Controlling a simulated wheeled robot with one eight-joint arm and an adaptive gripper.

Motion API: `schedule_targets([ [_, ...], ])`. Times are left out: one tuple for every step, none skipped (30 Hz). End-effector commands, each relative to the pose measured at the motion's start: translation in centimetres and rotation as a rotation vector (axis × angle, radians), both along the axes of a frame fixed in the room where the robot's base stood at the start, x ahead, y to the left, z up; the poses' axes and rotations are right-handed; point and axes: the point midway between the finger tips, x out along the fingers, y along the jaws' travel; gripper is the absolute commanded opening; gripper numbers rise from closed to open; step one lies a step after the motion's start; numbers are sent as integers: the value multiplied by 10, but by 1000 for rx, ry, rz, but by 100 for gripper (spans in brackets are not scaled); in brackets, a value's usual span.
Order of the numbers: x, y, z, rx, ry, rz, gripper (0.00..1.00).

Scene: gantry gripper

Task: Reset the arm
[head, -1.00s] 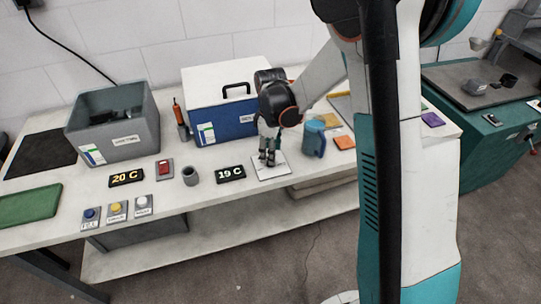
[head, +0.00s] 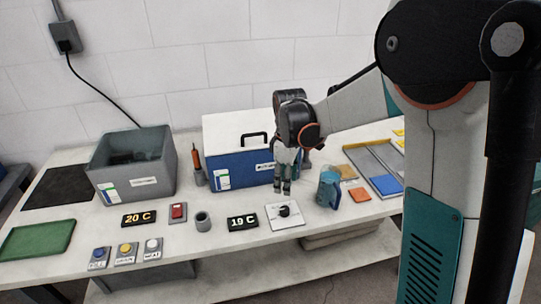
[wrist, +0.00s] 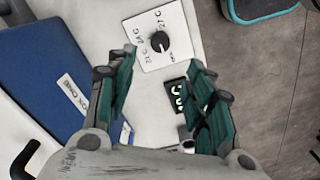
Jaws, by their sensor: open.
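My gripper (head: 282,190) hangs fingers-down over the bench, just behind and above a white dial panel (head: 297,222). In the wrist view my gripper (wrist: 165,100) has its fingers spread apart with nothing between them. The panel's black knob (head: 285,211) is in plain view and apart from the fingers. The wrist view also shows the knob (wrist: 159,41), with temperature marks such as 24 C and 27 C around it.
A blue cooler box (head: 232,168) with a white lid stands close at the left of my gripper. A teal mug (head: 328,188) stands to the right.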

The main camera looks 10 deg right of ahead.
Motion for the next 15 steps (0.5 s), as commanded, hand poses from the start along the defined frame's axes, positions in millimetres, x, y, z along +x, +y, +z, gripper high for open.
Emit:
schedule_targets([
  [0,0,0,0,0,0,48],
  [0,0,0,-1,-1,-1,48],
  [-1,0,2,0,-4,-4,48],
  [-2,0,3,0,-6,-9,48],
  [-4,0,6,0,-11,-16,48],
  [-8,0,11,1,-19,-31,48],
  [-11,0,15,1,-28,-45,48],
  [-15,0,20,1,-40,-62,48],
  [-21,0,28,2,-55,-88,48],
  [-26,0,34,4,-70,-111,48],
  [-32,0,40,6,-85,-135,48],
  [-39,0,48,9,-106,-168,48],
  [-45,0,54,11,-120,-193,48],
  [-51,0,60,15,-137,-217,48],
  [-59,0,67,19,-156,-251,48],
])
